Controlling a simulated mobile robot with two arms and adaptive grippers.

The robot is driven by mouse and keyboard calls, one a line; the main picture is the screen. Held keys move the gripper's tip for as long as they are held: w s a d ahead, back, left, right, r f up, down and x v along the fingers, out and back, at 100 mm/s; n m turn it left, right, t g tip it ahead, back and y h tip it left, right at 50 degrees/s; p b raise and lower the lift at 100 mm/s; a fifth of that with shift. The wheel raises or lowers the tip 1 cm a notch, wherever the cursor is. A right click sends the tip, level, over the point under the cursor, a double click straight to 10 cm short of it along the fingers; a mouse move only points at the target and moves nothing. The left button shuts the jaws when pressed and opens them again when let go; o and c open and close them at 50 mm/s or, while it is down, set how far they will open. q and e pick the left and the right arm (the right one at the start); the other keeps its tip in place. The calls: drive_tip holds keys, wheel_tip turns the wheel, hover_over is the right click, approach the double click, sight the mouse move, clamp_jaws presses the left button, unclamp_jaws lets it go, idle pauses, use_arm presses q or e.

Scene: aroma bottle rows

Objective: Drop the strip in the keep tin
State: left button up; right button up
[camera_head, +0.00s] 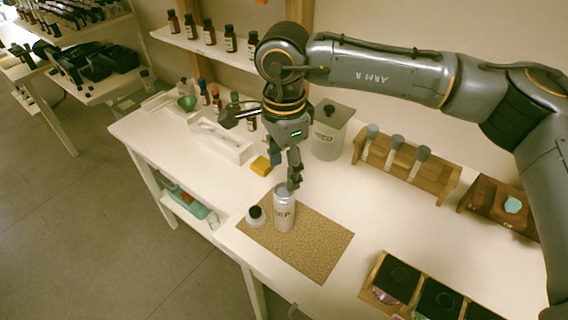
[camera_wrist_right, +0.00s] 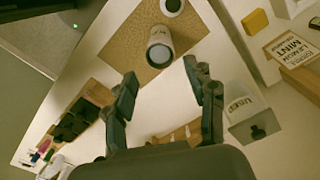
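The keep tin (camera_head: 284,216) is a pale cylinder with a partly readable label, upright on a tan mat. In the right wrist view the tin (camera_wrist_right: 157,38) shows its round top, just beyond the fingers. My right gripper (camera_head: 294,180) points down at the tin's top. In the right wrist view the gripper (camera_wrist_right: 161,74) has its two dark fingers apart, with nothing seen between them. I cannot make out a strip in the gripper or in the tin. My left gripper is not in view.
A larger labelled canister (camera_head: 327,140), a yellow block (camera_head: 261,165) and a white tray (camera_head: 237,153) stand behind. A wooden rack (camera_head: 436,185) with three grey-topped items is to the right.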

drive_tip(key=shift+r, duration=0.15)
wheel_tip(320, 180, up, 12)
idle(0.5)
idle(0.4)
